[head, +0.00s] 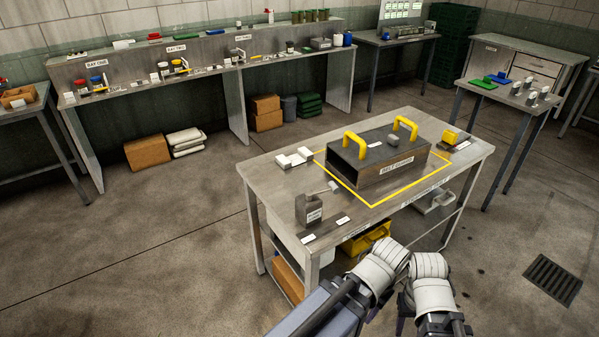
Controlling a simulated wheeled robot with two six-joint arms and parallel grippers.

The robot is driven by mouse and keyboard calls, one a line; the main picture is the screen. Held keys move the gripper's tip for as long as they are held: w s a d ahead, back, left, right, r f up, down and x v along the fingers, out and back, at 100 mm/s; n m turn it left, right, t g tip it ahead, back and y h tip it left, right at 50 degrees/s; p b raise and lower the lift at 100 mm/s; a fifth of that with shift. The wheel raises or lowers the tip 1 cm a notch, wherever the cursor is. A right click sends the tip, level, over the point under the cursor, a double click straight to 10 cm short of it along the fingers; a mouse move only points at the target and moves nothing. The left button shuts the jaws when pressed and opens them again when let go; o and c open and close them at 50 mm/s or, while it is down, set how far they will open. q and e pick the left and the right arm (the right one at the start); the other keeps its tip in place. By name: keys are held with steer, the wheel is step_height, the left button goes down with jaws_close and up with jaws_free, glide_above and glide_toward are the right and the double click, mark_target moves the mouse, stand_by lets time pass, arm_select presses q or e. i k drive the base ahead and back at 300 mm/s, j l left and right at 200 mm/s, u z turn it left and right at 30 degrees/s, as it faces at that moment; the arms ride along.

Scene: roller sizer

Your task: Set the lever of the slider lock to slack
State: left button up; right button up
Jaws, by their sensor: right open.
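On the near workbench a dark grey upright block (309,212) with a small label stands at the left front. A short lever with a pale grip (332,187) sticks up from it, leaning right. This looks like the slider lock, but its label is too small to read. Two white tags lie on the dark strip in front of it, also unreadable, so I cannot tell the lever's setting. My right gripper (446,325) is at the bottom edge, partly cut off, empty as far as shows, and well apart from the block. My left gripper does not show.
A grey machine box (392,172) with two yellow handles stands inside a yellow outline on the workbench (272,187). White blocks (294,157) lie left of it and a yellow part (452,137) right. A floor drain (552,280) lies right; the floor at left is clear.

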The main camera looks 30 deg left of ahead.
mark_target(332, 186)
steer(key=i+l+u, duration=0.15)
steer(key=i+u, duration=0.35)
steer(key=i+l+u, duration=0.3)
steer(key=u, duration=0.2)
